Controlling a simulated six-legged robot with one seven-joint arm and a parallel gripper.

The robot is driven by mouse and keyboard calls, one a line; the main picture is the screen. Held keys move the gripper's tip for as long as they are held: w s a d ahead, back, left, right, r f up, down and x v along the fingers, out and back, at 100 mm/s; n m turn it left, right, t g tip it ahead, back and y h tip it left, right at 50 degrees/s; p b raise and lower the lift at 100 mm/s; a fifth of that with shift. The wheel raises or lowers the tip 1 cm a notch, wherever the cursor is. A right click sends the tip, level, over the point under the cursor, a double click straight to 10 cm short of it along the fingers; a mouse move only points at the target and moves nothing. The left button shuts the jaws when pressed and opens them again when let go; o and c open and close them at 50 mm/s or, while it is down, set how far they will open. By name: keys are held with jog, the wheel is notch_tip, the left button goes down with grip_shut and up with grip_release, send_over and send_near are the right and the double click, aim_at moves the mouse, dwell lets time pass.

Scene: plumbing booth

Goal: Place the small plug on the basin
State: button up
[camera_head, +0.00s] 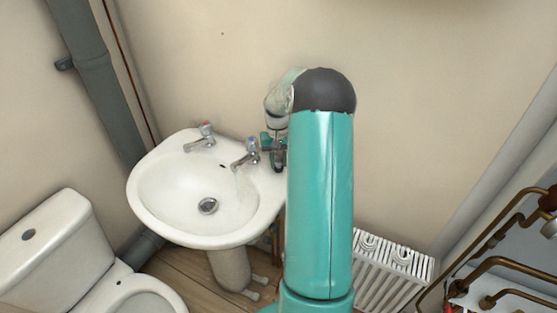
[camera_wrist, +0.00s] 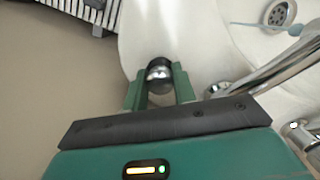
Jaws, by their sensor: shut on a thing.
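The white basin (camera_head: 160,205) stands on its pedestal against the wall in the head view, left of my arm. It also shows in the wrist view (camera_wrist: 215,50). The small plug (camera_wrist: 159,75) is a shiny metal piece with a dark rim, held between the green fingers of my gripper (camera_wrist: 160,84). My gripper is shut on it at the basin's right end, beside a tap. I cannot tell whether the plug touches the basin. In the head view my gripper (camera_head: 278,158) is partly hidden by my arm, and the plug is not clearly visible.
Two chrome taps, one red-topped (camera_head: 203,138) and one blue-topped (camera_head: 246,155), stand on the basin's back rim. The drain (camera_head: 208,206) is in the bowl. A toilet (camera_head: 62,255) is at left, a white radiator (camera_head: 395,268) at lower right, and copper pipes (camera_head: 500,262) at far right.

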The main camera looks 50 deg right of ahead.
aim_at(277, 158)
jog(key=o, duration=1)
jog(key=shift+f, duration=0.1)
jog(key=r, duration=0.7)
jog(key=shift+w+d+r, duration=0.25)
jog(key=shift+w+r, duration=0.1)
jog(key=shift+r, duration=0.05)
jog(key=shift+a+r, duration=0.15)
jog(key=shift+r, duration=0.05)
jog(key=s+a+r+n+t+h, duration=0.1)
jog(key=a+r+n, duration=0.1)
jog(key=a+r, duration=0.65)
jog(key=s+a+r+n+t+h, duration=0.1)
jog(key=a+r, duration=0.5)
jog(key=a, duration=0.6)
jog(key=s+a+r+n+t+y, duration=0.1)
jog(key=s+a+n+t, duration=0.3)
jog(key=s+a, duration=1.2)
jog(key=shift+a+r+t, duration=0.35)
jog(key=shift+a+t, duration=0.05)
jog(key=shift+a, duration=0.8)
